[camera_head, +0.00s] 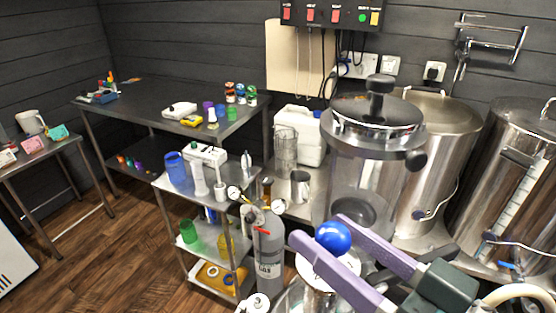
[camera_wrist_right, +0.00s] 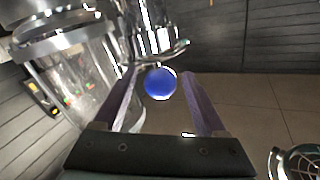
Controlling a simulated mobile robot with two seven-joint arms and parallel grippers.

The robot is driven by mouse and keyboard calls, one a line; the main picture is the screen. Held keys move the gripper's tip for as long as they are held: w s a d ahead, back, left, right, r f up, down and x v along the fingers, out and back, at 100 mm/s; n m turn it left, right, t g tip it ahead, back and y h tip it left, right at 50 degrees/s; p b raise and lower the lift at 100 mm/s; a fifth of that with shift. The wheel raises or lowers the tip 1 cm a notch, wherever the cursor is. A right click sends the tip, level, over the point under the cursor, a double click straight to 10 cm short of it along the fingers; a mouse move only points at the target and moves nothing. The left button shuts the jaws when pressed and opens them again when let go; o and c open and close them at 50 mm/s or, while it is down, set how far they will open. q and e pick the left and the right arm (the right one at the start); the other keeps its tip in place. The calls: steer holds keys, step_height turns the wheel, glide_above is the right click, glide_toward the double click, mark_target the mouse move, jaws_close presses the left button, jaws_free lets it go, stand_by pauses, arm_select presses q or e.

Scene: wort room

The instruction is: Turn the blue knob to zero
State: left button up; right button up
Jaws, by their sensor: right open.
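The blue knob (camera_head: 333,236) is a round, shiny ball near the lower middle of the head view. It also shows in the right wrist view (camera_wrist_right: 160,83), just below a shiny metal fitting. My right gripper (camera_head: 318,229) is open, with its two long purple fingers on either side of the knob. In the right wrist view the knob appears between the fingertips (camera_wrist_right: 160,74), with a gap on each side. I cannot make out a scale or zero mark on the knob. My left gripper is not in view.
A glass-walled vessel (camera_head: 352,165) with a metal lid stands behind the knob. A grey gas cylinder (camera_head: 269,245) with gauges is left of it. Steel tanks (camera_head: 430,165) stand at right. A steel shelf cart (camera_head: 205,235) stands left, with open wooden floor (camera_head: 110,240) beyond.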

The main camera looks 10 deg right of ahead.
steer(key=shift+x, duration=1.85)
jaws_close()
